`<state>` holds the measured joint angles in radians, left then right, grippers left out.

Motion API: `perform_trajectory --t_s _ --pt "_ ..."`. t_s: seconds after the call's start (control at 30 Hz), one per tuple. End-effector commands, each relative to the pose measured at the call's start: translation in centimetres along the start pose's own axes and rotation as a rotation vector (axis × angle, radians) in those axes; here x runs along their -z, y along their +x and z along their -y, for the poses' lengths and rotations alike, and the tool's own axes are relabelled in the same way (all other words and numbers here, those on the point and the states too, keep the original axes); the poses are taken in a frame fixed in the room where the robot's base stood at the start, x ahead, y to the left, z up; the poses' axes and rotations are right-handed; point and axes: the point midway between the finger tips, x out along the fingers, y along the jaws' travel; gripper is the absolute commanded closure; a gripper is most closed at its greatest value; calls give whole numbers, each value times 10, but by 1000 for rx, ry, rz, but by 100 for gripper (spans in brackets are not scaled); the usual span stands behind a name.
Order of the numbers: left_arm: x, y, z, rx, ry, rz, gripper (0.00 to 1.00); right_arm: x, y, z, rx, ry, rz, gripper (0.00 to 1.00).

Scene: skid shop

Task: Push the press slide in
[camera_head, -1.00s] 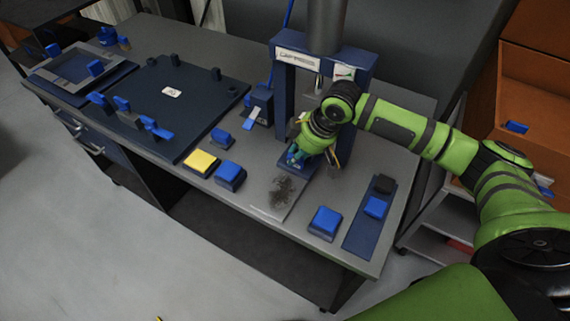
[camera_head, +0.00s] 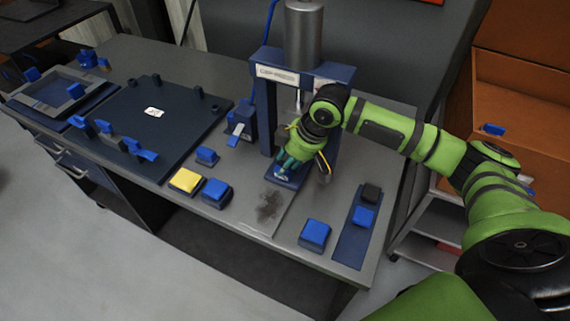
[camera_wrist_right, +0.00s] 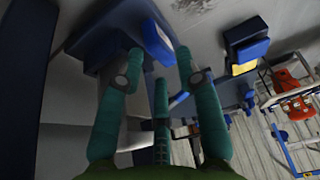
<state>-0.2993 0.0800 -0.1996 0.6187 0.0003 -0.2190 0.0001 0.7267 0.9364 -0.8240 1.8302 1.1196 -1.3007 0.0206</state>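The blue press (camera_head: 265,100) stands at the back right of the bench, with a grey cylinder on top. The press slide, a blue plate (camera_head: 284,181), sticks out at its foot, towards the front. My right gripper (camera_head: 286,164) is low in the press opening, right over the slide, and hides part of it. In the right wrist view my teal fingers (camera_wrist_right: 158,60) are spread apart, with a blue block-like part bearing a pale face (camera_wrist_right: 158,43) at their tips. I cannot tell whether they touch it. Nothing is held between them. My left gripper is not in view.
A yellow-topped block (camera_head: 185,181) and blue blocks (camera_head: 216,192) lie left of the press. Another blue block (camera_head: 314,234) and a dark blue strip (camera_head: 351,246) lie at the front right. A large dark plate (camera_head: 140,115) covers the bench's left. Orange bins (camera_head: 510,95) stand right.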

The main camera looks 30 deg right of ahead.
Motion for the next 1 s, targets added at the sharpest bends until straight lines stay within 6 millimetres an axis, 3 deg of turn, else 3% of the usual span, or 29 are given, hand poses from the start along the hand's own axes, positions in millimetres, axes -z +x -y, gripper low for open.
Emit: perform_trajectory --t_s 0.2,0.4,0.6,0.87,0.93,0.97,1.0 --pt "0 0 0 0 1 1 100 0 -50 -2 -6 0 -3 65" --pt "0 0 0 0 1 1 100 0 -84 -1 -4 1 -3 65" --pt "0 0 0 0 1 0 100 0 -98 0 -2 0 -2 65" --pt "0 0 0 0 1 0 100 0 -99 0 -1 1 -2 65" --pt "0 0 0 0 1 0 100 1 -99 1 2 1 -6 93" --pt "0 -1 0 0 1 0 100 3 -98 2 7 2 -12 100" --pt "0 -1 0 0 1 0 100 7 -96 4 18 4 -28 100"
